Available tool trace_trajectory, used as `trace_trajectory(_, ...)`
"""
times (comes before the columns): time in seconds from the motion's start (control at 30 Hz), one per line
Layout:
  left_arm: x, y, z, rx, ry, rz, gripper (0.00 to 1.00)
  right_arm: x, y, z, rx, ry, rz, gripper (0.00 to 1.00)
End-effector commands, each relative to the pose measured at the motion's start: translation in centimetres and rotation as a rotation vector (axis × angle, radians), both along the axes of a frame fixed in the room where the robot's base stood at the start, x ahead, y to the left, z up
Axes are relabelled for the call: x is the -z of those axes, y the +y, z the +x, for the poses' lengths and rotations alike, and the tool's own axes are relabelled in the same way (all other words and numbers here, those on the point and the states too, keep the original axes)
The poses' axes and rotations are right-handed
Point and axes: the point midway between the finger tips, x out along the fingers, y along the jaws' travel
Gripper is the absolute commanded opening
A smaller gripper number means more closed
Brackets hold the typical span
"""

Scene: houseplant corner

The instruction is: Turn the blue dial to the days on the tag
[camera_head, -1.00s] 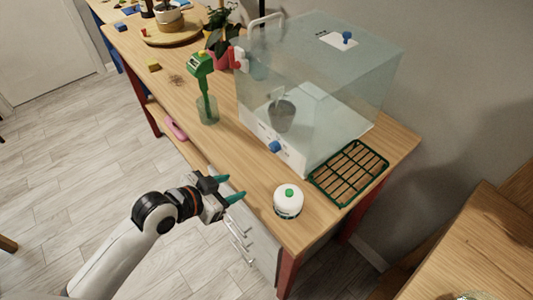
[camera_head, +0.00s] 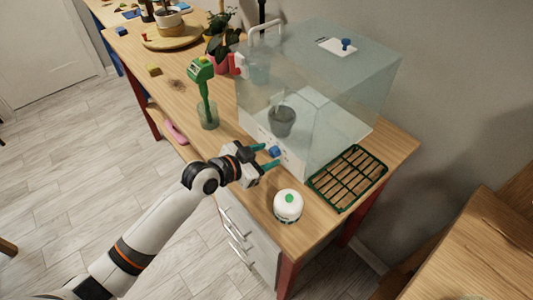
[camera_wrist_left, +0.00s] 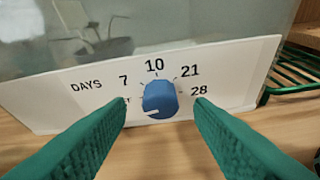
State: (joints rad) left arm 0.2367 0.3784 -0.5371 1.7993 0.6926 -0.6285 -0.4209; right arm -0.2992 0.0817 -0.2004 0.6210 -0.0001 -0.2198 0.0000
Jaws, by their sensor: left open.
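The blue dial (camera_head: 275,151) sits on the white front panel of the clear case (camera_head: 340,85). In the left wrist view the blue dial (camera_wrist_left: 160,96) has a white mark at its lower left. Around it are "DAYS", 7, 10, 21 and 28; a label at left is partly hidden by a finger. My left gripper (camera_head: 265,157) is open, its teal fingers reaching toward the dial, one on each side in the wrist view; contact cannot be told. A pot (camera_head: 282,122) with a small pale tag stands inside the case; the tag's writing is unreadable. My right gripper is not in view.
A white round container with a green button (camera_head: 288,206) stands near the front edge. A green-framed tray (camera_head: 347,178) lies right of the case.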

Motion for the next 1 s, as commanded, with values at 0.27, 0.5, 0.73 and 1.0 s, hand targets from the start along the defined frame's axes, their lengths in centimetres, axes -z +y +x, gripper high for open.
trace_trajectory(0.27,0.38,-0.63,0.62,0.001,0.000,0.000,0.48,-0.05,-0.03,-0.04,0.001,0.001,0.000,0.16)
trace_trajectory(0.5,0.37,-0.60,0.59,0.001,0.000,0.000,0.32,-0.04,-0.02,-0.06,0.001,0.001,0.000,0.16)
trace_trajectory(0.73,0.38,-0.59,0.57,0.000,0.001,0.001,0.04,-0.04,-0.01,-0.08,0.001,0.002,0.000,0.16)
trace_trajectory(1.0,0.29,-0.66,0.51,0.001,-0.037,0.039,0.04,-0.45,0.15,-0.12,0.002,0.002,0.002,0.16)
